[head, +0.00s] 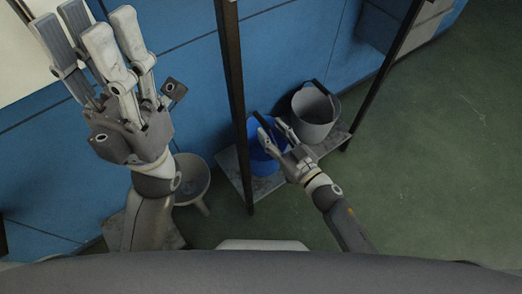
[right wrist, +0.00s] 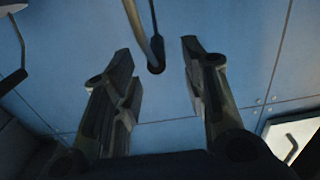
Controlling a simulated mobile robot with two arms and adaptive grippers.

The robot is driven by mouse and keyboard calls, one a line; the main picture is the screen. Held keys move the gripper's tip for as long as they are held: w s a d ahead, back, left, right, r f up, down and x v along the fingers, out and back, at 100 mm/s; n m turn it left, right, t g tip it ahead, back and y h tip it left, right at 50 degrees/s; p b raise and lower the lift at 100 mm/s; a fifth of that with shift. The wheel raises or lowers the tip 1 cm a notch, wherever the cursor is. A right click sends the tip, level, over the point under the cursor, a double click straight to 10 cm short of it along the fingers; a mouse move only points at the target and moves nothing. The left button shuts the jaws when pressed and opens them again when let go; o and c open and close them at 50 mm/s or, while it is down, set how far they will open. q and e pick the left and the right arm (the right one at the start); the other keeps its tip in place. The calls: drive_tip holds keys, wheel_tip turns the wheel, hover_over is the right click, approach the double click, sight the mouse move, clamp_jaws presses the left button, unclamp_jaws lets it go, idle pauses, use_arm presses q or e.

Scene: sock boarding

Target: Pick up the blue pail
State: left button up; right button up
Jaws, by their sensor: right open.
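The blue pail (head: 256,158) stands on a low grey shelf in the head view, partly hidden by my right gripper. Its dark handle grip (head: 262,122) shows near the fingertips. My right gripper (head: 272,128) is open over the pail's right side. In the right wrist view its two fingers (right wrist: 160,75) are apart, with a thin pale curved rod and a dark end (right wrist: 155,67) between them; I cannot tell for certain whether this is the pail's handle. My left gripper (head: 87,28) is raised at the upper left, away from the pail, with its fingers spread and empty.
A grey pail (head: 316,112) stands just right of the blue one on the shelf (head: 238,172). Dark upright posts (head: 229,60) rise at the shelf's front. A round grey stool-like thing (head: 192,178) is to the left. Green floor (head: 440,170) is clear at right.

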sight(262, 119)
drive_tip(key=b+x, duration=0.1)
drive_tip(key=x, duration=0.1)
drive_tip(key=b+x, duration=0.1)
drive_tip(key=x, duration=0.1)
drive_tip(key=shift+w+f, duration=0.2)
drive_tip(key=shift+w, duration=0.2)
drive_tip(key=shift+w+a, duration=0.35)
drive_tip(key=shift+w, duration=0.05)
drive_tip(key=shift+r, duration=0.1)
clamp_jaws()
drive_tip(key=shift+r, duration=0.1)
